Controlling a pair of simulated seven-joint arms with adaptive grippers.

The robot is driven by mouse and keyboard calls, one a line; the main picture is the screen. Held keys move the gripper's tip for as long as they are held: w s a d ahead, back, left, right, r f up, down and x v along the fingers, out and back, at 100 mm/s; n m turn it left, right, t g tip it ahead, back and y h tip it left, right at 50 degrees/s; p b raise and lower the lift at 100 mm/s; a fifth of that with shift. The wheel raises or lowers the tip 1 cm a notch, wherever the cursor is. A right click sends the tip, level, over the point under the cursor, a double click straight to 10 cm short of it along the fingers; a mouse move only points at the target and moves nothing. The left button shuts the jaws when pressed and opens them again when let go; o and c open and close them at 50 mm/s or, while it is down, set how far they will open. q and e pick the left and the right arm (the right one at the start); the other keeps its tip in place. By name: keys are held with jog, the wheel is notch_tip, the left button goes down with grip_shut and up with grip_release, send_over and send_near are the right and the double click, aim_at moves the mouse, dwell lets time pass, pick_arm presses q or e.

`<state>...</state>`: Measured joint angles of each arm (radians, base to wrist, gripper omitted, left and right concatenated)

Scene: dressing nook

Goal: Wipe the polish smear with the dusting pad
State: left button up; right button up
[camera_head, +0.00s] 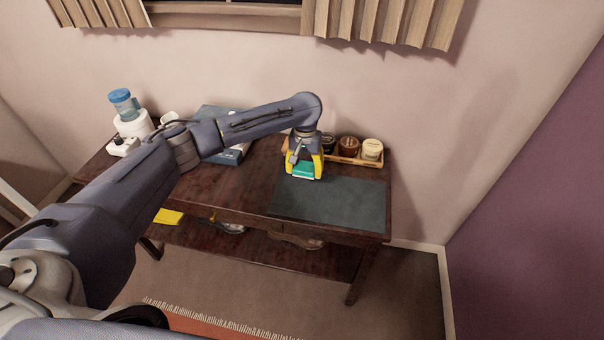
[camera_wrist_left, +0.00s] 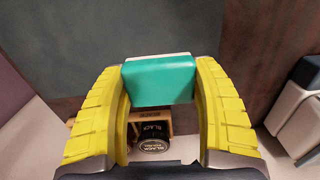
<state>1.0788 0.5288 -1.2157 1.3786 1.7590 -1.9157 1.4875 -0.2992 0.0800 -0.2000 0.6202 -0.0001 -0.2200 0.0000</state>
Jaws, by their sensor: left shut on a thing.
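My left gripper (camera_head: 304,168) has yellow fingers shut on a teal dusting pad (camera_head: 305,172) with a pale base. The pad (camera_wrist_left: 160,80) also shows between the fingers in the left wrist view. In the head view it is at the back left part of a dark grey-green mat (camera_head: 345,205) on the table. I cannot tell whether the pad touches the mat. I cannot make out the polish smear in either view; the gripper and pad hide part of the mat. My right gripper is not in view.
Behind the mat, a wooden tray (camera_head: 366,162) holds jars, including a brown jar (camera_head: 348,147) and a cream jar (camera_head: 372,149). A blue box (camera_head: 237,152) and a blue-topped bottle (camera_head: 122,100) stand left on the dark wooden table (camera_head: 262,172). The mat's front is clear.

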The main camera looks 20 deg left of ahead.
pick_arm(q)
jog(key=shift+r, duration=0.6)
